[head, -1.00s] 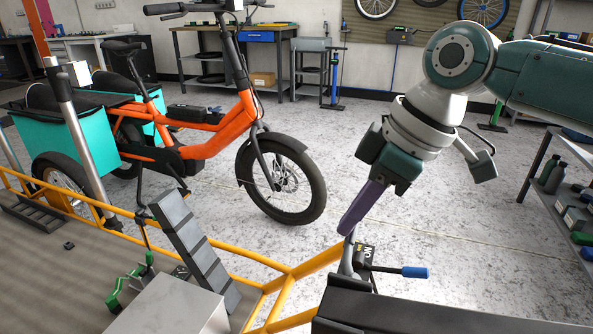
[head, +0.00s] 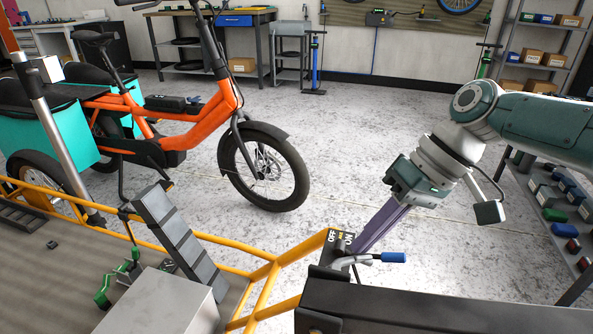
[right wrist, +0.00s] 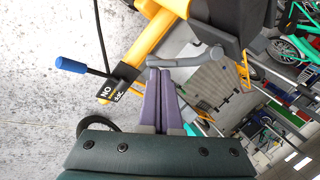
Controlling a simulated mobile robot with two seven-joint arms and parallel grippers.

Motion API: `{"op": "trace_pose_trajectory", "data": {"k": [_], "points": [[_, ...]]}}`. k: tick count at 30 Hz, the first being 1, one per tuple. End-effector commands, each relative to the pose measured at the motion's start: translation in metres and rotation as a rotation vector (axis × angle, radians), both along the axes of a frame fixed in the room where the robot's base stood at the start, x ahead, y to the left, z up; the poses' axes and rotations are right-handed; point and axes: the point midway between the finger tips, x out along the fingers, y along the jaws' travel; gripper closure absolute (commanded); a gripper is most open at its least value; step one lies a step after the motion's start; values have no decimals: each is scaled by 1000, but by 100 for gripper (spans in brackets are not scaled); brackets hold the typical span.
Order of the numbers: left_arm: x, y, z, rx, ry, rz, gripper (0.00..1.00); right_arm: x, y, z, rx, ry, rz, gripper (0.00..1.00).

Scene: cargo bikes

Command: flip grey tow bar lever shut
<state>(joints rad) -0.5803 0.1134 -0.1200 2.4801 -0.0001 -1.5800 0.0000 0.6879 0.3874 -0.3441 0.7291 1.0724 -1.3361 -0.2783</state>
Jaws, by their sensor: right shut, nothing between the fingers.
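The grey lever (head: 351,262) sits at the end of the yellow frame in the head view. It lies low, reaching right toward a blue-ended handle (head: 393,257). In the right wrist view the grey lever (right wrist: 195,59) runs across just ahead of my fingertips. My right gripper (head: 362,243) has its purple fingers together, with nothing between them. They point down and left beside the lever; whether they touch it I cannot tell. In the right wrist view the closed fingers (right wrist: 159,75) reach toward the lever. My left gripper is not in view.
A black label plate (head: 337,243) stands behind the lever. The yellow frame (head: 275,272) runs left, beside a grey box (head: 165,303). A dark beam (head: 440,308) crosses the front right. An orange bike (head: 205,125) stands behind. Open floor lies between the bike and my arm.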

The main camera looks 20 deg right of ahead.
Motion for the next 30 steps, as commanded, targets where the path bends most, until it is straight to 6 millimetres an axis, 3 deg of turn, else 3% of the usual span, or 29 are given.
{"op": "trace_pose_trajectory", "data": {"k": [11,19,30], "points": [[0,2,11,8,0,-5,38,-22,-6,-12,112,168,-267,100],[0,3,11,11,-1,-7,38,-21,-6,-12,108,162,-258,100],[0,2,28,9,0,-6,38,-25,6,-4,108,161,-258,100]]}}
